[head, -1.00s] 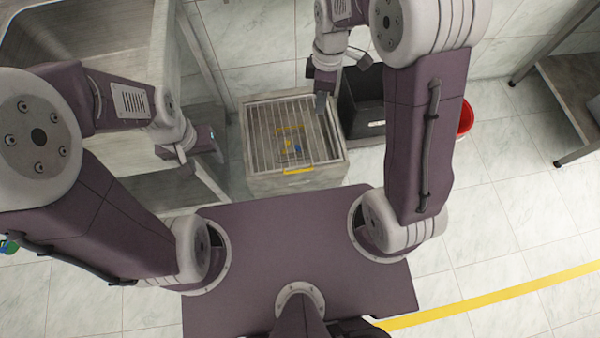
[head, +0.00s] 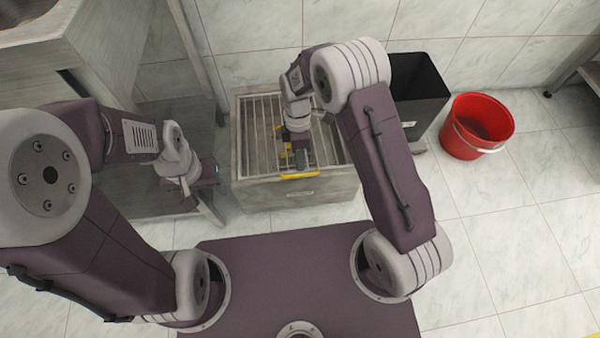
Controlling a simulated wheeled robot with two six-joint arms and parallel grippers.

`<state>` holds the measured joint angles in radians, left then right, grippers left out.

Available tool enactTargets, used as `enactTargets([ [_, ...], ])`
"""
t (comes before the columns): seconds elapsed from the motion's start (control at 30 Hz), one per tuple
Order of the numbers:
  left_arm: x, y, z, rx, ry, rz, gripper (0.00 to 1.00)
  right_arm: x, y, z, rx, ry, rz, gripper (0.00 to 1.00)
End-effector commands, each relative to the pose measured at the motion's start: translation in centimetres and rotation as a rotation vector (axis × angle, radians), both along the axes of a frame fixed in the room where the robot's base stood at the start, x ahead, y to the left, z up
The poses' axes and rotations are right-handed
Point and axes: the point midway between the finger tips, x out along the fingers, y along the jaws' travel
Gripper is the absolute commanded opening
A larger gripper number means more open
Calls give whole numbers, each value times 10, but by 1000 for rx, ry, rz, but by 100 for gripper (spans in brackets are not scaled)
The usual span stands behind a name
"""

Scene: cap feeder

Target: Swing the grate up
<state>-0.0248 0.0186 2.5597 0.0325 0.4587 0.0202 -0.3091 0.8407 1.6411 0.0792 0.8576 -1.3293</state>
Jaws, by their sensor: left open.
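The grate (head: 256,130) is a set of thin metal bars, lying flat across the top of a grey box (head: 262,196) in the head view. A yellow handle (head: 299,175) runs along its front edge. My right gripper (head: 302,163) points down over the front part of the grate, just behind the yellow handle. Whether it touches the handle and whether its jaws are open or shut cannot be told. My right arm hides part of the grate's right side. My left gripper (head: 213,173) is open and empty, left of the box and apart from it.
Small yellow things (head: 281,145) show at the grate's middle, partly hidden by my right gripper. A black bin (head: 420,95) stands right of the box, and a red bucket (head: 476,125) farther right.

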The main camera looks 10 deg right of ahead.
Motion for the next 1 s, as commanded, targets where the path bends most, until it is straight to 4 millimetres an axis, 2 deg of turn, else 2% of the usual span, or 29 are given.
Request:
enactTargets([
  [0.03, 0, 0, -18, 0, 0, 0, 55, -3, 0, -21, -1, 2, 0, 32],
  [0.2, 0, 0, -38, 0, 1, 0, 55, -9, 0, -49, 0, 0, 0, 32],
  [0.33, 0, 0, -43, 0, 1, 0, 55, -11, 0, -56, 0, 0, 0, 32],
  [0.6, 0, 0, -42, 0, 1, 0, 55, -11, 0, -56, 0, -1, 0, 32],
  [0.7, 0, 0, -42, 0, 1, 0, 55, -11, 0, -55, 0, -1, 0, 5],
  [0.73, 0, 0, -42, 0, 1, 0, 55, -11, 0, -55, 0, -1, 0, 0],
  [1.0, 0, 0, -42, 0, 1, 0, 55, -11, 0, -55, 0, -1, 0, 0],
])
